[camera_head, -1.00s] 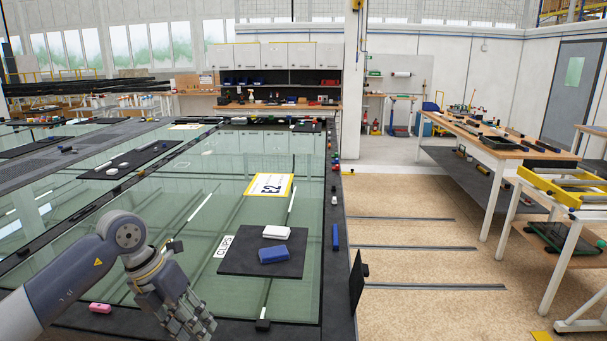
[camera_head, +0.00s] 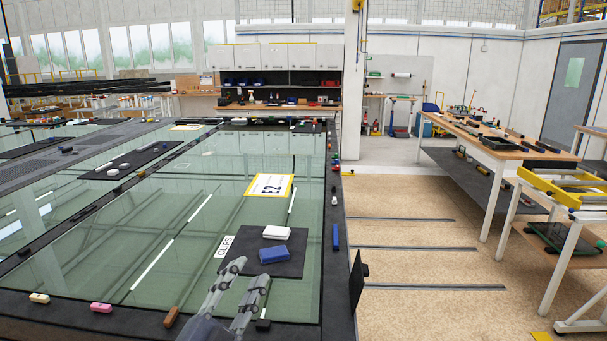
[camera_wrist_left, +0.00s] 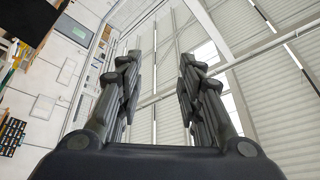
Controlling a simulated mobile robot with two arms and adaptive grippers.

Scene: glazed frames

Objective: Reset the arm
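My left gripper (camera_head: 242,283) shows at the bottom middle of the head view, over the near edge of the glass table (camera_head: 130,240). Its fingers point up and away, just in front of the black mat. In the left wrist view the left gripper (camera_wrist_left: 158,75) has its two fingers well apart with nothing between them. Most of the left arm is below the head view's edge. My right gripper is not in either view.
A black mat (camera_head: 292,266) holds a blue block (camera_head: 273,254) and a white block (camera_head: 276,232). A yellow E2 card (camera_head: 270,185) lies behind it. Cream (camera_head: 39,298), pink (camera_head: 101,308) and brown (camera_head: 171,317) pieces lie along the near edge. Open floor (camera_head: 420,220) lies to the right.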

